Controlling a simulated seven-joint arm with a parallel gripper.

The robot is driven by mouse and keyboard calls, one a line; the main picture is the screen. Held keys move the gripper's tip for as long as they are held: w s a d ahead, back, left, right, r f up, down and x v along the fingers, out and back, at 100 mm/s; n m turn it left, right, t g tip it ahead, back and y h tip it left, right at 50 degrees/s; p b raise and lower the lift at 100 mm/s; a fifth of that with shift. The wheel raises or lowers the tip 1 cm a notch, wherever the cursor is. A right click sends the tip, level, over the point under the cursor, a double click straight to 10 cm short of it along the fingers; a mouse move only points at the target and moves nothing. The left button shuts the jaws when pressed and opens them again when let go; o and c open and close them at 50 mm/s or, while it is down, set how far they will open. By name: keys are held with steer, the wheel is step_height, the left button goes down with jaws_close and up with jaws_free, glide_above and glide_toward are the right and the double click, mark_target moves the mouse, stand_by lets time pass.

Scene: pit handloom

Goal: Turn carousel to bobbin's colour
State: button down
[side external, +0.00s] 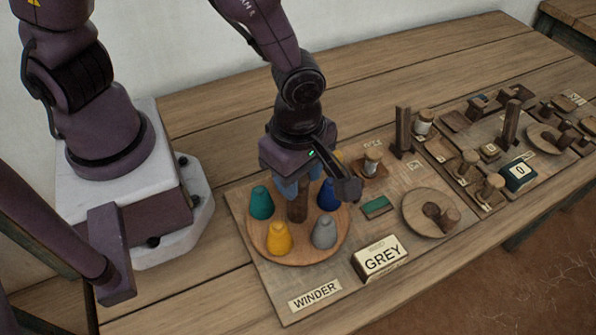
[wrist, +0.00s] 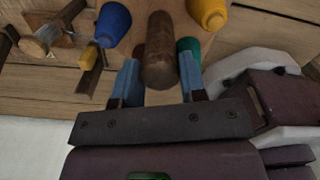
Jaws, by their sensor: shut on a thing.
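The round wooden carousel (side external: 302,252) lies on the winder board and carries teal (side external: 261,203), yellow (side external: 279,238), grey (side external: 324,233) and blue (side external: 328,196) cones. The grey cone is at the front right, nearest the sign reading GREY (side external: 381,259). A dark wooden post (side external: 297,208) stands at the carousel's centre. My gripper (side external: 297,188) is above the carousel, shut on this post. In the wrist view the blue fingers (wrist: 159,78) sit on both sides of the post (wrist: 158,45), with the blue cone (wrist: 113,22) and a yellow cone (wrist: 208,12) beyond. My gripper partly hides the back.
A bobbin (side external: 373,160) stands on a small wooden base behind the carousel. A green pad (side external: 377,207) and a round wooden crank disc (side external: 428,212) lie to the right. More boards with pegs and bobbins fill the table's right side. The front left of the table is clear.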

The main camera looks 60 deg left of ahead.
steer(key=c, duration=0.7)
jaws_free()
step_height(320, 180, up, 13)
steer(key=shift+r, duration=0.1)
